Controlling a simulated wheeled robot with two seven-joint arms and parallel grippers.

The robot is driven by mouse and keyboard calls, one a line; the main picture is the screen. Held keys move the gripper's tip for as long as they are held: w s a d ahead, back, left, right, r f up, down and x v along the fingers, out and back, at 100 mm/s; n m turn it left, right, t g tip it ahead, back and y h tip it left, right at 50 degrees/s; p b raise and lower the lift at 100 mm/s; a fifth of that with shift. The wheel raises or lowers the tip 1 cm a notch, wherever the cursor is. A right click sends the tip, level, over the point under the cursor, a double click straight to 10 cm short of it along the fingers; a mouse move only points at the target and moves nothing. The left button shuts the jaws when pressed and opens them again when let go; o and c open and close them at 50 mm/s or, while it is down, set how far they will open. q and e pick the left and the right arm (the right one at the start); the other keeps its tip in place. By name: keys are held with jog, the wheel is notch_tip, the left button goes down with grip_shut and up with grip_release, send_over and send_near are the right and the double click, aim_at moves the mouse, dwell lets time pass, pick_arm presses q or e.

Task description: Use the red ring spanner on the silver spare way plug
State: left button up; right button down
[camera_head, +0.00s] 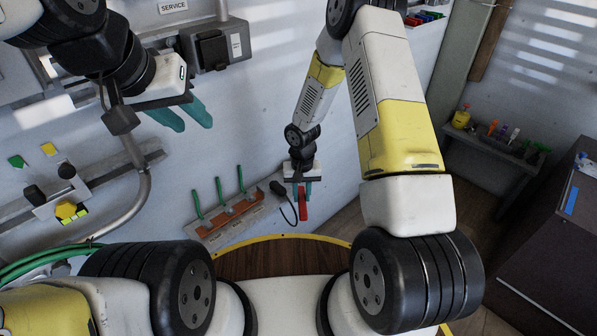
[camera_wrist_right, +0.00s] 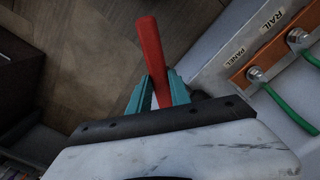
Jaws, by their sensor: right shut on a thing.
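The red ring spanner (camera_head: 303,207) is in my right gripper (camera_head: 302,188), in front of the pale wall. In the right wrist view its red handle (camera_wrist_right: 150,50) sticks out from between the teal fingers of my right gripper (camera_wrist_right: 157,92), which is shut on it. Its ring end cannot be made out. My left gripper (camera_head: 187,116) is empty, its two teal fingers apart, near the wall at the upper left. I cannot pick out the silver spare way plug for sure in either view.
An orange bar (camera_head: 230,214) with several green cables is on the wall left of my right gripper. A black-handled thing with a cord (camera_head: 283,192) is close beside that gripper. Pipework (camera_head: 143,190) and a yellow knob (camera_head: 66,210) are at left. A bench (camera_head: 500,150) stands at right.

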jog(key=shift+f, duration=1)
dwell(0.3)
jog(key=d+n, duration=0.2)
jog(key=d, duration=0.1)
jog(key=shift+w, duration=0.15)
jog(key=shift+a, duration=0.3)
jog(key=c, duration=1.8)
grip_release()
grip_shut()
